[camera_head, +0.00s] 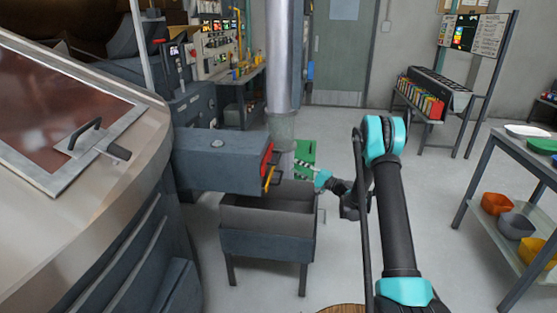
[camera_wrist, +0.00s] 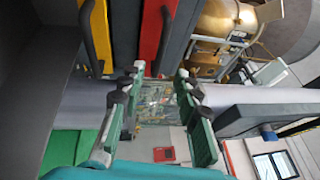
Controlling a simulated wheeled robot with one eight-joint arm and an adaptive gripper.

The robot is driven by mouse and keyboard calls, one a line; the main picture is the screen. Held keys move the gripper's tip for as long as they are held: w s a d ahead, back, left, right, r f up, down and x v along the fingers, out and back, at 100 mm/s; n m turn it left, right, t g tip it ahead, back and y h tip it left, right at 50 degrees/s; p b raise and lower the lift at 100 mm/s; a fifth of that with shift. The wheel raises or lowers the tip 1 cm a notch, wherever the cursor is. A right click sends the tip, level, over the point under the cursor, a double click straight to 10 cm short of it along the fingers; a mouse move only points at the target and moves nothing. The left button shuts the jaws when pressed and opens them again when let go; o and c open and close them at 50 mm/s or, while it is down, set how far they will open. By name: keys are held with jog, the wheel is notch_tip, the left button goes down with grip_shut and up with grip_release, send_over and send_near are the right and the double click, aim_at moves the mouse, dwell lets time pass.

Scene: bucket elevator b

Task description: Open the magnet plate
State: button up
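A grey box (camera_head: 215,160) sticks out from the big machine. Its right end carries a red plate (camera_head: 266,158) and a yellow plate or handle (camera_head: 269,178). I cannot tell which part is the magnet plate. My gripper (camera_wrist: 160,72) is open and empty, its fingertips just below the coloured plates in that view. In the head view my gripper (camera_head: 303,168) is right of the box end, apart from it.
A grey open bin (camera_head: 268,245) stands below the box end. A vertical pipe (camera_head: 279,60) rises behind it. A machine lid with a handle (camera_head: 75,145) is at left. A shelf table (camera_head: 535,175) with bowls is at right. Floor between is clear.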

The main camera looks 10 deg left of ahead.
aim_at(279, 157)
jog(key=x, duration=1)
jog(key=shift+w+a, duration=0.15)
jog(key=shift+a, duration=0.15)
grip_shut()
